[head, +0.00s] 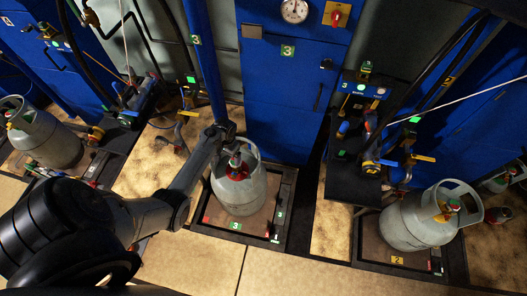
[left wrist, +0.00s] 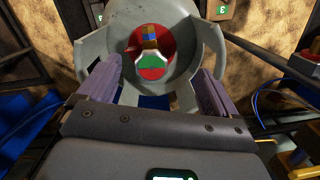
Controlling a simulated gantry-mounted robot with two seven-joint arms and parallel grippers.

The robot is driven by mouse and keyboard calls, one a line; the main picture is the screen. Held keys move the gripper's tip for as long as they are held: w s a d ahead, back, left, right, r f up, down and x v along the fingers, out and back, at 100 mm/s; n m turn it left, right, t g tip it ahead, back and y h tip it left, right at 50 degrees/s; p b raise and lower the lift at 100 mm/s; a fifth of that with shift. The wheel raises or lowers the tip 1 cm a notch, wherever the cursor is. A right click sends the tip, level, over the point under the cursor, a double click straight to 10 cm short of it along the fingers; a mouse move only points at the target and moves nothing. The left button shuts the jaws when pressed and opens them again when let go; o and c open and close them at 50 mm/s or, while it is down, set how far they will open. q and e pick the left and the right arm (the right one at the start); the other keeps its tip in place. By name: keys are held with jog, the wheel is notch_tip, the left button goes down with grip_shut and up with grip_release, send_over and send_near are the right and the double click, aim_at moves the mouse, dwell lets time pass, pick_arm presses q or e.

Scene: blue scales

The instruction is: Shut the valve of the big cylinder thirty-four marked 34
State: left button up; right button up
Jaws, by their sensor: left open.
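A grey gas cylinder (head: 240,190) stands upright on the scale marked 3, in the middle of the head view. No number 34 is legible on any cylinder. Its open collar surrounds a valve with a red part (head: 237,168). My left gripper (head: 229,134) is at the far upper side of this collar and partly hides it. In the left wrist view, the two fingers (left wrist: 155,84) are apart, in front of the grey collar (left wrist: 95,65). The valve's green and red top (left wrist: 151,67) shows between and beyond them. Nothing is seen held. My right gripper is not in view.
Another grey cylinder (head: 415,222) stands on the scale marked 2 at the right, and one (head: 48,140) stands at the far left. A blue cabinet (head: 285,100) rises behind scale 3. A dark stand with hoses (head: 362,150) is right of it. Tan floor (head: 190,262) lies in front.

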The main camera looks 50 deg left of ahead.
pick_arm(q)
jog(key=shift+t, duration=0.5)
jog(key=w+b, duration=0.1)
jog(key=w+f, duration=0.1)
jog(key=w+f+b, duration=0.1)
jog(key=shift+w+a+b, duration=0.2)
jog(key=shift+a+b, duration=0.15)
jog(key=shift+a, duration=0.05)
notch_tip(320, 180, down, 6)
jog(key=b, duration=0.2)
jog(key=shift+s+b, duration=0.1)
jog(key=shift+b, duration=0.25)
jog(key=shift+f, duration=0.45)
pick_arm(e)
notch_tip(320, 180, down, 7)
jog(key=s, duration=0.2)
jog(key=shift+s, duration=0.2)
pick_arm(q)
jog(key=c, duration=1)
jog(key=shift+c, duration=0.2)
